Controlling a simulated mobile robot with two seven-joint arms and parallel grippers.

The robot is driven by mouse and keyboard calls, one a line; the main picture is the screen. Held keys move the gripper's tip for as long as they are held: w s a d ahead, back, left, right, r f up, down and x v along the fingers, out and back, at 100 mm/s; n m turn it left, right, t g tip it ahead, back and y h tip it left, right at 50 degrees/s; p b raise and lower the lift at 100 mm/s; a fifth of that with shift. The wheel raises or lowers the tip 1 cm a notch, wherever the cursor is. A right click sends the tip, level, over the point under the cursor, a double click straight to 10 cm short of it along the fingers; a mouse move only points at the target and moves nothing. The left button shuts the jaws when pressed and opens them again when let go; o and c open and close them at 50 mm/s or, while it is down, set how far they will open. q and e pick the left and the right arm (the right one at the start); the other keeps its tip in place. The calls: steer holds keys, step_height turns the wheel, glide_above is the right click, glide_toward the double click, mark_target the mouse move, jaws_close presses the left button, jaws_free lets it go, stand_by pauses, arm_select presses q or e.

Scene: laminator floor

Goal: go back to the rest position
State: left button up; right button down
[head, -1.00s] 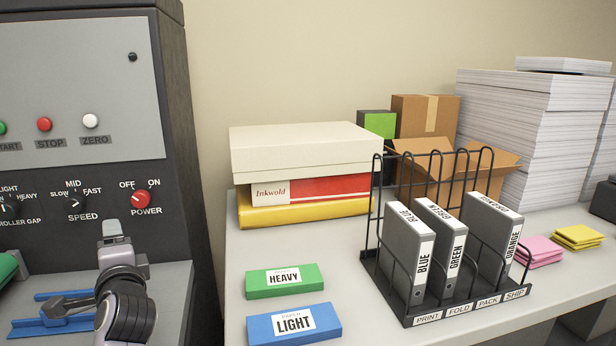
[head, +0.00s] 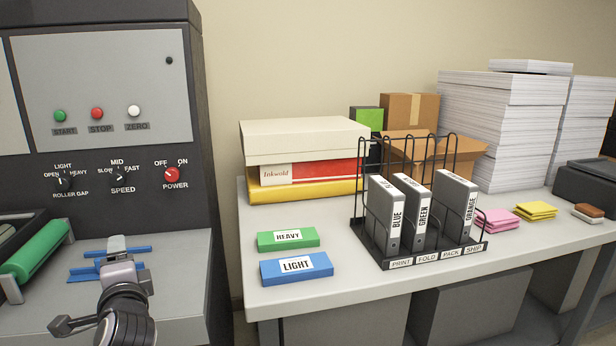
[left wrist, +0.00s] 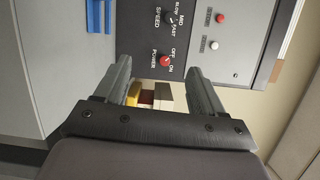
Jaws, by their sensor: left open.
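My left gripper (head: 117,246) is at the lower left of the head view, in front of the laminator's panel (head: 105,95) and over its grey ledge. In the left wrist view my left gripper (left wrist: 158,68) has its two fingers wide apart with nothing between them. The red power knob (left wrist: 166,60) shows beyond the gap between the fingers. In the head view the same power knob (head: 172,174) is above and to the right of the gripper, apart from it. My right gripper is not in view.
A table (head: 350,285) stands right of the laminator. It bears a green HEAVY pack (head: 288,239), a blue LIGHT pack (head: 296,268), a wire rack (head: 440,258) with three grey binders, stacked boxes and paper piles. A green roller (head: 40,252) and blue guides (head: 85,276) are near my gripper.

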arm_select(q)
steer(key=s+d+f+n+h, duration=0.1)
steer(key=s+d+f+h, duration=0.15)
steer(key=f, duration=0.45)
steer(key=s+d+f+n+g+h, duration=0.1)
steer(key=s+d+f+h, duration=0.15)
steer(key=f, duration=0.35)
steer(key=s+d+f+n+h, duration=0.1)
steer(key=s+d+f+h, duration=0.1)
steer(key=s+f, duration=0.35)
steer(key=s+d+f+n+g+h, duration=0.1)
steer(key=s+d+f+n+h, duration=0.1)
steer(key=s+f, duration=0.4)
steer(key=s+d+f+n+g+h, duration=0.2)
steer(key=s+d+f+n, duration=0.2)
steer(key=s+f, duration=0.3)
steer(key=s+n, duration=0.1)
steer(key=s, duration=0.2)
steer(key=shift+s+d+f+h, duration=0.15)
steer(key=shift+f+h, duration=0.1)
steer(key=shift+h, duration=0.15)
